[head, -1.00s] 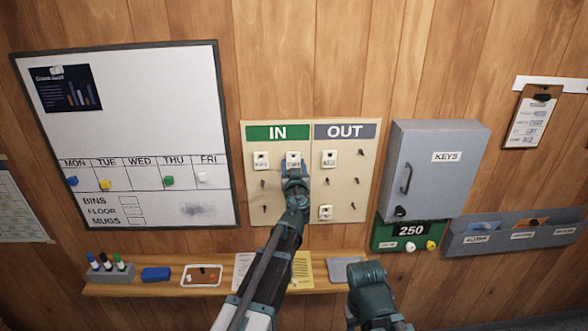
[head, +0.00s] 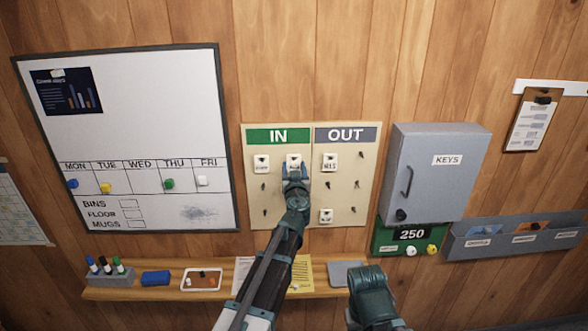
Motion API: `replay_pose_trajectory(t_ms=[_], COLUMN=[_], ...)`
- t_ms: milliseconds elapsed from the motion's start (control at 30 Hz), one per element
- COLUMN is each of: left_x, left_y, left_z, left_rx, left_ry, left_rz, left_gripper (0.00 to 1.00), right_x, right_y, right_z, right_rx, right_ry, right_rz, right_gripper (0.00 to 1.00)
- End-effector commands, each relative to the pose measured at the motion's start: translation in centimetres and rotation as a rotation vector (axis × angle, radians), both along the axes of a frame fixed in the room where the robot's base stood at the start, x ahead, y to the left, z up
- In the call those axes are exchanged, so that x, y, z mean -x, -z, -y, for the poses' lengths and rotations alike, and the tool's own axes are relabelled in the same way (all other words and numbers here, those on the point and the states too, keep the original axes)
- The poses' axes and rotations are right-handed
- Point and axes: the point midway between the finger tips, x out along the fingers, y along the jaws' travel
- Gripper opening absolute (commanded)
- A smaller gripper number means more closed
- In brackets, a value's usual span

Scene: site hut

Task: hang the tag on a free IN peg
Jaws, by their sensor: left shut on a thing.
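The peg board (head: 313,222) hangs on the wall, with a green IN header (head: 278,136) on its left half and a grey OUT header on its right half. My left gripper (head: 295,173) is shut on a white tag (head: 293,160) at the top right of the IN side. The fingers cover the tag's lower part. The peg there is hidden, so I cannot tell whether the tag is on it. Another tag (head: 261,163) hangs at the IN side's top left. Bare IN pegs (head: 264,186) show below it. My right gripper's fingers are not seen.
Two tags (head: 330,162) hang in the OUT side's left column. A grey key cabinet (head: 436,172) stands out from the wall at right. A whiteboard (head: 130,120) is at left. A wooden shelf (head: 222,290) with markers, a tray and papers runs below.

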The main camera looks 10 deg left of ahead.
Motion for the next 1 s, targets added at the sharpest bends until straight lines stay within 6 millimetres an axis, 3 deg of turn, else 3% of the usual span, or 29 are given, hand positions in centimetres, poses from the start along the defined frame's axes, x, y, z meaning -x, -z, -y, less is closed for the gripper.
replay_pose_trajectory(t_ms=[467,500,633,667,1000], left_x=[-0.01,-0.01,-0.02,-0.02,0.36], left_y=[0.06,0.06,0.06,0.06,0.07], left_z=[-0.01,-0.01,-0.02,-0.02,0.08], left_rx=[0.0,0.0,0.0,0.0,0.0], left_ry=[0.0,0.0,0.0,0.0,0.0], left_rz=[0.0,0.0,0.0,0.0,0.0], left_gripper=[0.18,0.66,0.89,0.94,0.94], right_x=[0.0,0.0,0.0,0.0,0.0], right_y=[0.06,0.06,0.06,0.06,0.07], right_z=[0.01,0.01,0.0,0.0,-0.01], right_rx=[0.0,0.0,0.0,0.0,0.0], right_ry=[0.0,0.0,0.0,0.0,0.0], right_rz=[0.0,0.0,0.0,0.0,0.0], right_gripper=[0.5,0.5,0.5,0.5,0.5])
